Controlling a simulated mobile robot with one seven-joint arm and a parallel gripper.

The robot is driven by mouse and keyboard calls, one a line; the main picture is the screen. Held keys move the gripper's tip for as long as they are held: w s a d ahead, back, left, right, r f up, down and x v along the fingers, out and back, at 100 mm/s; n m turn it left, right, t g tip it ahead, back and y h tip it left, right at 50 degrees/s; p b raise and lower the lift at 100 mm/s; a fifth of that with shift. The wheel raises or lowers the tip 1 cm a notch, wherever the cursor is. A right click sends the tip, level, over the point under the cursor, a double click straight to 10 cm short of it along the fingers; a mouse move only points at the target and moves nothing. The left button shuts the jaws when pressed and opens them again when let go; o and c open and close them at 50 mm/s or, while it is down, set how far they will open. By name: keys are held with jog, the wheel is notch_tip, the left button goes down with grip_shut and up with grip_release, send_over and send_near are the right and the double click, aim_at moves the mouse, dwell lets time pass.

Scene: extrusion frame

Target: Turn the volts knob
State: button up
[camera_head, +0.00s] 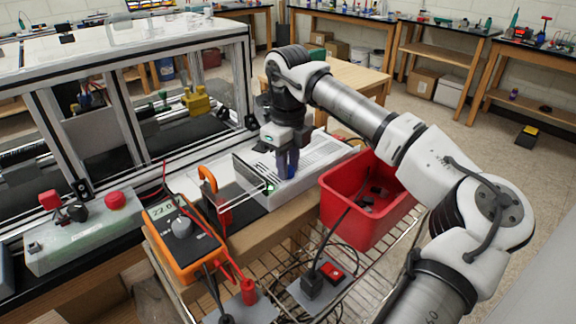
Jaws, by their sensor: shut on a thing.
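My gripper (288,164) points down, with its blue fingers at the white box-shaped instrument (318,160), near its front side. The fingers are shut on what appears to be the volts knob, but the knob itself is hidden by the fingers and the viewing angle. The instrument's front panel is seen too edge-on to read. An orange multimeter (183,240) with a grey dial stands to the left, its display lit with digits around 22.
A red bin (368,203) with dark items stands right of the instrument. Red and black leads run around the multimeter. A wire rack (290,262) holds a red switch box (331,270). An aluminium extrusion frame (120,135) stands left behind. A control box with a red button (115,201) is left.

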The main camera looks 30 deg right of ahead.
jog(key=n, duration=0.4)
jog(key=shift+n, duration=0.3)
jog(key=n, duration=0.3)
jog(key=shift+n, duration=0.4)
jog(key=n, duration=0.3)
jog(key=shift+r, duration=0.1)
jog(key=shift+n, duration=2)
jog(key=o, duration=1)
notch_tip(320, 180, up, 14)
jog(key=b, duration=0.1)
